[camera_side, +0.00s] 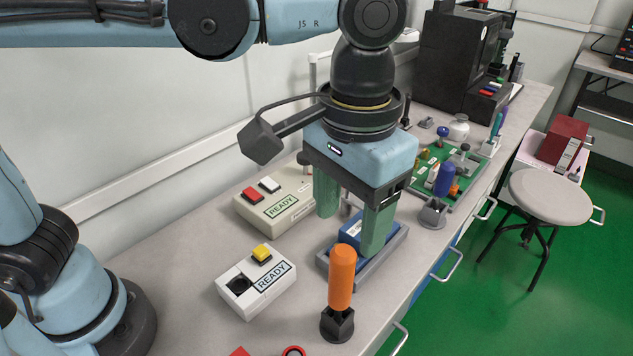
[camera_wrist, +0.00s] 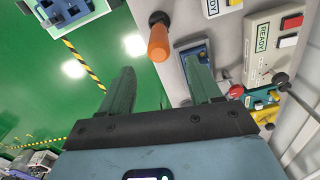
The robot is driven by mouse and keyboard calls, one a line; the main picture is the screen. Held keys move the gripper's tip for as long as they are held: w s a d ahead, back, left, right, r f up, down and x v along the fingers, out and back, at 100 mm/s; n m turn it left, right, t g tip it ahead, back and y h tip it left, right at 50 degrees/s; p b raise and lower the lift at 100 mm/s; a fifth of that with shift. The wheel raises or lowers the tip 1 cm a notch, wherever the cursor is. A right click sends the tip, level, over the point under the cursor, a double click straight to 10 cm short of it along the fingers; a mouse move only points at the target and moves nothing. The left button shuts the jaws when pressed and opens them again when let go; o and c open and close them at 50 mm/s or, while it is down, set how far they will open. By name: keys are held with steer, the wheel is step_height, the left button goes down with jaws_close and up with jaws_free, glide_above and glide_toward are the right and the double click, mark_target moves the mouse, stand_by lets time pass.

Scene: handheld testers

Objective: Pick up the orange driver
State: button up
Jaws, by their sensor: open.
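The orange driver (camera_side: 342,277) stands upright in a small dark holder (camera_side: 337,325) near the front edge of the bench. In the wrist view the orange driver (camera_wrist: 159,42) shows ahead of the fingertips, between their lines. My gripper (camera_side: 345,225) is open and empty, with green fingers pointing down. In the side view it is behind the driver, over a blue device in a grey tray (camera_side: 398,240). In the wrist view the fingers of my gripper (camera_wrist: 162,75) are spread wide and do not touch the driver.
A white READY box with a yellow button (camera_side: 256,281) stands left of the driver. A beige READY box (camera_side: 280,205) is behind it. A blue-handled driver (camera_side: 444,180) stands in a holder farther along. A green board (camera_side: 470,165) carries several parts. Green floor lies beyond the bench edge.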

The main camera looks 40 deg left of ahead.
mark_target(347, 247)
step_height(347, 247, down, 5)
steer(key=shift+r, duration=0.1)
steer(key=shift+s+f, duration=0.15)
steer(key=shift+f, duration=1.2)
steer(key=shift+s+f, duration=0.1)
steer(key=shift+f, duration=1.2)
jaws_close()
